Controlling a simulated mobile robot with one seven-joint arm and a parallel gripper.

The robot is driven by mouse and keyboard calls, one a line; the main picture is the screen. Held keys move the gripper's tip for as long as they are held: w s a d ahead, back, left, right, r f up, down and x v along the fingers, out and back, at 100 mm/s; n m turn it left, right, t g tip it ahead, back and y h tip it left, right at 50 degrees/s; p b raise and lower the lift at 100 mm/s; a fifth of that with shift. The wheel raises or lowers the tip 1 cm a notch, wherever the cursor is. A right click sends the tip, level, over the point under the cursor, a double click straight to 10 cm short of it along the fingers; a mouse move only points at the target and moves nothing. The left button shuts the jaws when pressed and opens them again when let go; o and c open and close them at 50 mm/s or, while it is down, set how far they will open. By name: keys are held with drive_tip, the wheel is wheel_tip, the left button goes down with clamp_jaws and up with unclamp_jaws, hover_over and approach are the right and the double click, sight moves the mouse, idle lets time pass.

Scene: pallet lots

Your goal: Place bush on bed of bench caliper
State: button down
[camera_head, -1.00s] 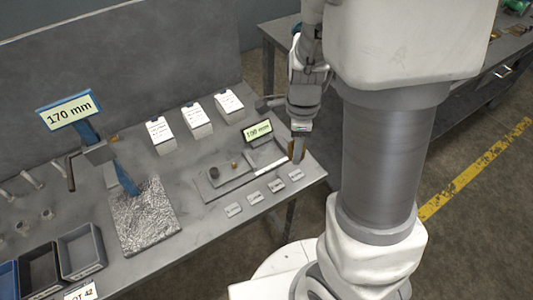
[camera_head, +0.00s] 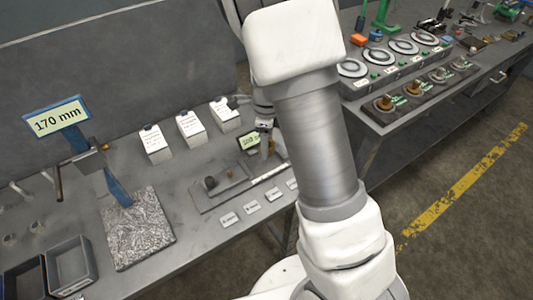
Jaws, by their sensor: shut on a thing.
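The bench caliper (camera_head: 207,199) lies on the grey bench at the middle of the view, with a long grey bed, a dark round part and a small brass-coloured part on it. Its green display (camera_head: 248,141) is partly hidden by my gripper. My gripper (camera_head: 267,150) points down over the far right end of the caliper, next to the display. It is shut on a small brownish piece, seemingly the bush (camera_head: 271,147); the fingers and my arm hide most of it. Whether the piece touches the bed cannot be told.
Several small labelled tags (camera_head: 252,207) lie in front of the caliper, and white card blocks (camera_head: 190,128) stand behind it. A textured mat (camera_head: 138,232) with a 170 mm display (camera_head: 57,118) and bins (camera_head: 72,264) are at left. Another bench with dials (camera_head: 403,46) is at right.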

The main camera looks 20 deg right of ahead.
drive_tip(key=shift+f+b, duration=0.45)
drive_tip(key=shift+f, duration=1.55)
drive_tip(key=shift+f, duration=0.1)
drive_tip(key=c, duration=0.5)
unclamp_jaws()
drive_tip(key=shift+c, duration=0.2)
wheel_tip(320, 180, up, 12)
drive_tip(key=p, duration=0.2)
drive_tip(key=shift+r+p, duration=0.2)
drive_tip(key=shift+p, duration=0.1)
drive_tip(key=s+r+n+t, duration=0.5)
drive_tip(key=s+r+n, duration=1.2)
drive_tip(key=s+n, duration=0.3)
drive_tip(key=n, duration=0.3)
drive_tip(key=shift+s+r+t, duration=0.2)
drive_tip(key=shift+t, duration=0.1)
